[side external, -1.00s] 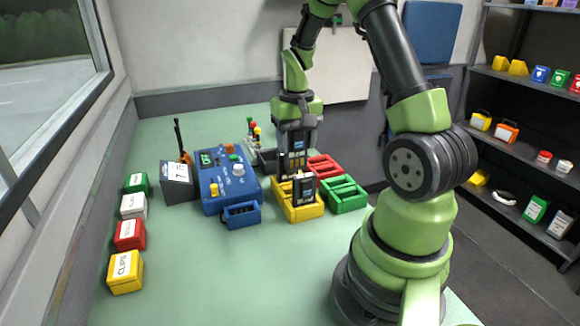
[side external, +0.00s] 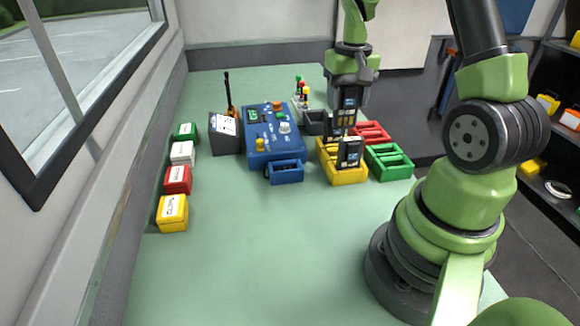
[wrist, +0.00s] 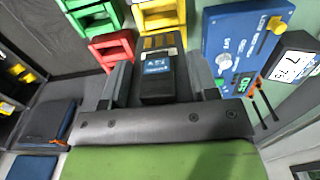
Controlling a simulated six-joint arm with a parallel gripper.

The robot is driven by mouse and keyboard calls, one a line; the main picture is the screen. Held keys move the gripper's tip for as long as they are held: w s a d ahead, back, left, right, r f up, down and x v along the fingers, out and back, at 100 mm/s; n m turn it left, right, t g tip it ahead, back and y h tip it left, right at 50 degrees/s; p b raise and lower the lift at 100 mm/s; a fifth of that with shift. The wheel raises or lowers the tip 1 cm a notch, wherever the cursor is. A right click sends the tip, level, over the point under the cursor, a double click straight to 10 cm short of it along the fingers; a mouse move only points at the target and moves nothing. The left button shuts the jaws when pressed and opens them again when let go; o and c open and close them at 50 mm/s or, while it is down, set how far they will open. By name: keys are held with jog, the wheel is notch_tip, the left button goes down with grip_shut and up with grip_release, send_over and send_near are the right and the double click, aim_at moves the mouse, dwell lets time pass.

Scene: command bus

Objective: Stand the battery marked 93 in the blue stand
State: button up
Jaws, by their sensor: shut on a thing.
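My gripper (side external: 350,98) is shut on a dark battery (wrist: 157,68) with a blue label; its number is too small to read. In the side view it is above the yellow stand (side external: 345,177). Another dark battery (side external: 350,152) stands upright in the front of the yellow stand. A further dark piece shows just behind it, under my gripper; I cannot tell if it is a separate battery. The blue stand (side external: 285,173), with dark slots, is in front of the blue control panel (side external: 274,135), left of the yellow stand. No battery shows in it.
A red stand (side external: 371,132) and a green stand (side external: 389,161) adjoin the yellow one on the right. A grey display box (side external: 225,133) stands left of the panel. Several small coloured boxes line the left edge. The front green tabletop (side external: 260,250) is clear.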

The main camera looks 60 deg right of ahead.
jog(key=w+a+f, duration=0.6)
jog(key=w+a, duration=0.1)
jog(key=a, duration=0.4)
jog(key=shift+w+a, duration=0.15)
jog(key=shift+w, duration=0.2)
jog(key=shift+f, duration=2)
dwell(0.5)
jog(key=o, duration=1.4)
jog(key=shift+r, duration=0.1)
jog(key=shift+r, duration=3.45)
